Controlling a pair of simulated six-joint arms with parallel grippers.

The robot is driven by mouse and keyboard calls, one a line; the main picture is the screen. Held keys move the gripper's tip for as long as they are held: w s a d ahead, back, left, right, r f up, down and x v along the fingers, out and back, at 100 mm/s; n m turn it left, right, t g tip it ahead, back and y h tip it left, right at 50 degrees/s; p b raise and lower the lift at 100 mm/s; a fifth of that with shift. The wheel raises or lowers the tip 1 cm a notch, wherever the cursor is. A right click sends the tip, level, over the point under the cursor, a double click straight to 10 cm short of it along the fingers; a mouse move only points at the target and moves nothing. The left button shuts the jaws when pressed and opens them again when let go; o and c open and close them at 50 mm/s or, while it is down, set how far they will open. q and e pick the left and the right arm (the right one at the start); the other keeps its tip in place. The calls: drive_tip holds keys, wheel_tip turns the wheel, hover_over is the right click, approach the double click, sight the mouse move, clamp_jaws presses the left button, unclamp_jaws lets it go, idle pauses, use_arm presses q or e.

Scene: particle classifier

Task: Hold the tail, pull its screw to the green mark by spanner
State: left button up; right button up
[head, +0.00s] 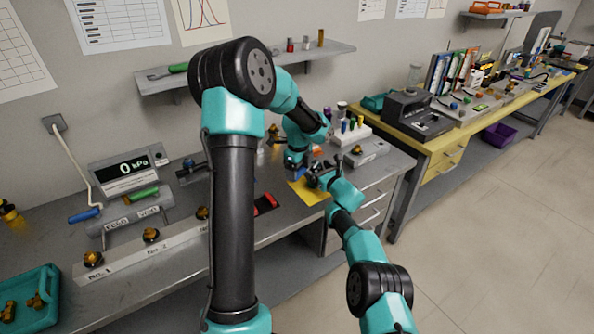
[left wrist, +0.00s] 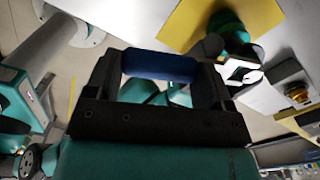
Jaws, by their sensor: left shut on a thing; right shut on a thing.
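My left gripper (head: 297,166) is over the far edge of the yellow mat (head: 303,194). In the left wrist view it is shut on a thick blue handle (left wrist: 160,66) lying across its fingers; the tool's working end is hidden. My right gripper (head: 321,180) is low over the yellow mat, close to the left one, and is shut on a small dark thing (head: 312,179). It also shows in the left wrist view, beside a pale metallic part (left wrist: 246,71). I cannot make out the screw or a green mark. Whether the tool touches the held thing cannot be told.
A green-handled spanner (head: 178,68) lies on the wall shelf. A red-and-black device (head: 266,204) lies left of the mat. A rack with coloured tubes (head: 348,132) and a grey box with a brass knob (head: 366,153) stand to the right. A pressure display (head: 124,168) is at the left.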

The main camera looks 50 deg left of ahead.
use_arm(q)
drive_tip(key=shift+w+a, duration=0.2)
drive_tip(key=shift+w, duration=0.5)
idle(0.6)
drive_tip(key=o, duration=1)
drive_tip(key=shift+c, duration=0.2)
drive_tip(key=c, duration=1)
drive_tip(key=shift+o, duration=0.2)
drive_tip(key=shift+a, duration=0.15)
